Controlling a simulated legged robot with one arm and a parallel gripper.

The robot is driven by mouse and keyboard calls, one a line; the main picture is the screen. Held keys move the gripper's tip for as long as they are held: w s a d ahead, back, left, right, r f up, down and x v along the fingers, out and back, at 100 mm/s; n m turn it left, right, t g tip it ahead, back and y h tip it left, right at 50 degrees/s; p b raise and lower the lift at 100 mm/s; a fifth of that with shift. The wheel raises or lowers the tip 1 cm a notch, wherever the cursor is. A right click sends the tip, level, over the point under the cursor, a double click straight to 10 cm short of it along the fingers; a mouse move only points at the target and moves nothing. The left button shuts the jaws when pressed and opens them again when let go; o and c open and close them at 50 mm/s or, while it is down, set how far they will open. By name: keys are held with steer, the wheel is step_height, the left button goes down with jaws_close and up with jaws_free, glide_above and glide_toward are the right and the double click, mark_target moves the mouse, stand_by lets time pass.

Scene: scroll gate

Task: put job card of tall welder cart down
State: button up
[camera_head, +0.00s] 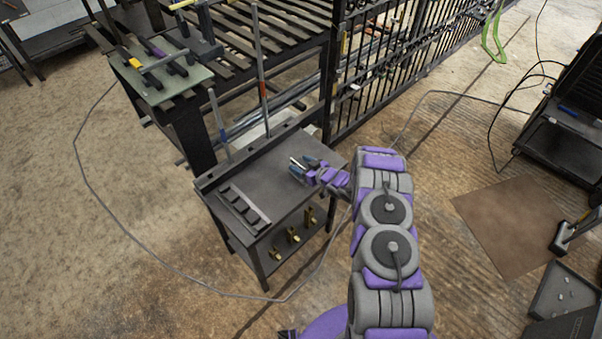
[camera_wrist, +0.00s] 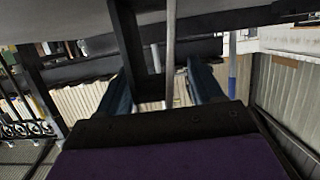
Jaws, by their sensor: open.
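A dark metal cart (camera_head: 272,178) with a flat top and a lower shelf stands in the middle of the head view. My gripper (camera_head: 301,165) is over the right part of its top, with its fingers pointing left. The fingers are apart; they also show in the wrist view (camera_wrist: 160,72). A grey rod (camera_wrist: 170,45) passes through the gap between them in that view; I cannot tell whether it touches them. A small pale piece (camera_head: 297,162) shows at the fingertips in the head view. I cannot make out a job card for certain.
A slotted rack (camera_head: 243,210) lies on the cart's left part, and brass fittings (camera_head: 292,235) are on its shelf. An orange-banded rod (camera_head: 261,75) stands at its back edge. A slatted table (camera_head: 265,30) and barred gate (camera_head: 385,65) are behind. A cable (camera_head: 100,190) loops across the floor.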

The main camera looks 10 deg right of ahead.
steer(key=shift+d, duration=0.5)
steer(key=c, duration=0.5)
steer(key=shift+a, duration=0.35)
steer(key=c, duration=0.6)
steer(key=shift+c, duration=0.4)
steer(key=shift+d, duration=0.1)
